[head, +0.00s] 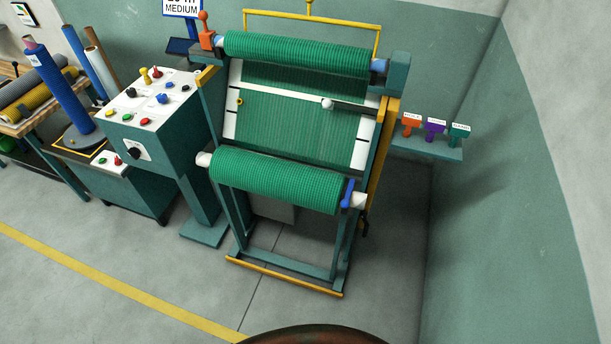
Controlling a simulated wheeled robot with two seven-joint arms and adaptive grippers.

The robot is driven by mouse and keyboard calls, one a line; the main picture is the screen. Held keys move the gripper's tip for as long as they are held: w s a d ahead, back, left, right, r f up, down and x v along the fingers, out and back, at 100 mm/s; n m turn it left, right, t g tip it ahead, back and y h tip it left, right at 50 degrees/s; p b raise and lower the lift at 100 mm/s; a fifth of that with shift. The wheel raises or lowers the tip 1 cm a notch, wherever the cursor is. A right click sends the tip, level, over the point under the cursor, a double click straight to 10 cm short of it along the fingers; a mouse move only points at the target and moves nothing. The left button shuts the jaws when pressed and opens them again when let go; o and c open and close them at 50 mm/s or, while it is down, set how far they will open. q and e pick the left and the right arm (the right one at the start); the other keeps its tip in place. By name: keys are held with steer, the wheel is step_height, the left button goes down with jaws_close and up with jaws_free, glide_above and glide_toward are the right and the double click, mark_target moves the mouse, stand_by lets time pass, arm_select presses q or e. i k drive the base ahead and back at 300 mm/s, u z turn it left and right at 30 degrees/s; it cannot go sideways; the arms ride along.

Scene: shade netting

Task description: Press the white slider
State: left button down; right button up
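A round white knob (327,104) sits at the left end of a dark horizontal bar (355,108) across the green netting panel of the machine (330,270). It is the part that looks most like the white slider, but it is too small to be sure. A small white spot on the control panel (150,100) cannot be made out. Neither of my grippers is in view, so nothing is seen touching the knob.
Green netting rolls lie above (295,52) and below (275,182) the panel. The control console with coloured buttons stands left. A small shelf (445,150) with orange, purple and teal labelled tools is at the right. Open grey floor (150,265) lies in front.

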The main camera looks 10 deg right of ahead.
mark_target(327, 104)
steer(key=u, duration=0.9)
steer(key=i, duration=1.1)
steer(key=z, duration=1.4)
